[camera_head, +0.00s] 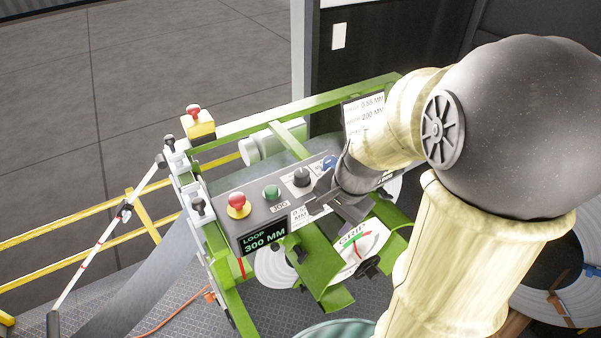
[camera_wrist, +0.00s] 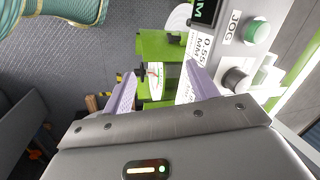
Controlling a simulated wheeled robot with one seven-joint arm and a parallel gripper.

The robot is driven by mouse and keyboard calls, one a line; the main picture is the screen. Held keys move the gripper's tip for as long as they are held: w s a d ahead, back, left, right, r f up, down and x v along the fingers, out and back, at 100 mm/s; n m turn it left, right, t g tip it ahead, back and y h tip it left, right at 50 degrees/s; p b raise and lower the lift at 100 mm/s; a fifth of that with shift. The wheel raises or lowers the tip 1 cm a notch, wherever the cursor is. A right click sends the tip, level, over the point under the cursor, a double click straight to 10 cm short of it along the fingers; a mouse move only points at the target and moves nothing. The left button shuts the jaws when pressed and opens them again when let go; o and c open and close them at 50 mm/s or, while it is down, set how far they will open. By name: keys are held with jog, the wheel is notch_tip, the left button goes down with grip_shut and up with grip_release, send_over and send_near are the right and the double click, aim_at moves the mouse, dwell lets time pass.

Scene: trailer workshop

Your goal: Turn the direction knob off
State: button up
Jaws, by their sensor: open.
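The grey control panel (camera_head: 262,220) is on a green frame. A black round knob (camera_head: 301,177) sits on its top past the green JOG button; a black knob also shows in the wrist view (camera_wrist: 236,80), just outside the right finger. No readable label shows which is the direction knob. My gripper (camera_head: 322,193) is over the panel's near edge. In the wrist view my gripper (camera_wrist: 163,78) has its fingers spread, with nothing held between them.
A red mushroom button (camera_head: 238,200) and the green JOG button (camera_head: 271,192) stand up from the panel. A green plate with a GRIP dial (camera_head: 357,245) juts out below my gripper. A yellow box with a red button (camera_head: 200,123) is on the frame. Yellow railing (camera_head: 75,222) is at left.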

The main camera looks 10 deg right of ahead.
aim_at(301, 172)
jog(key=w+d+r+m+t+y, duration=0.4)
jog(key=w+d+r+m, duration=0.2)
jog(key=m, duration=1)
notch_tip(301, 172, up, 3)
jog(key=w, duration=0.2)
jog(key=shift+w+m+b, duration=0.3)
jog(key=shift+w+m, duration=0.1)
jog(key=x, duration=1.7)
jog(key=shift+w+a, duration=0.2)
jog(key=shift+a, duration=0.1)
jog(key=shift+r, duration=0.1)
jog(key=shift+c, duration=0.5)
jog(key=c, duration=0.9)
